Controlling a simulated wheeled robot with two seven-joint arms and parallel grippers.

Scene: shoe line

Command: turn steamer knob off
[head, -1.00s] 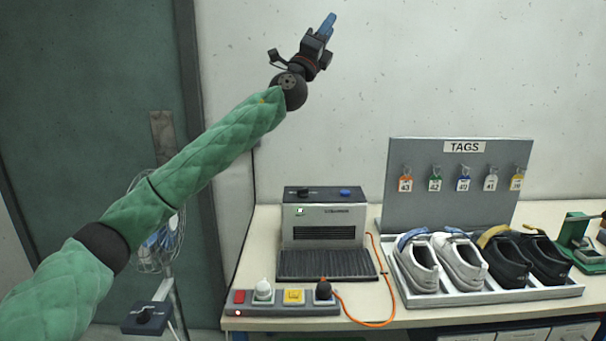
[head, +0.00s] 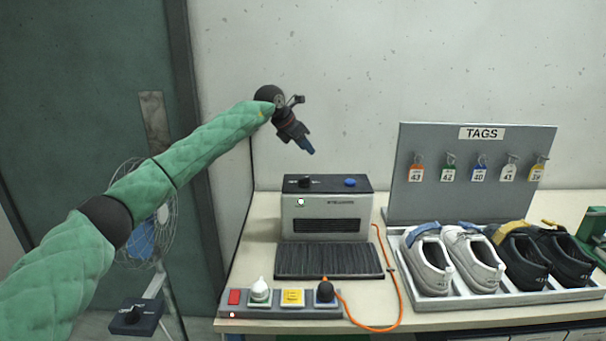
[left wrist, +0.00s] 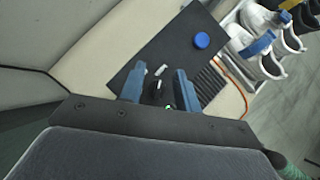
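The steamer (head: 326,208) is a grey box with a black top on the bench. My left gripper (head: 308,149) is above the steamer, pointing down, apart from the knob. In the left wrist view the left gripper (left wrist: 160,86) is open and empty. My right gripper is not in view.
A blue button (head: 350,182) is on the steamer's top right. A power strip (head: 280,311) with an orange cord lies in front. A shoe tray (head: 500,298) and a tag board (head: 420,195) stand to the right. A fan (head: 146,225) stands left.

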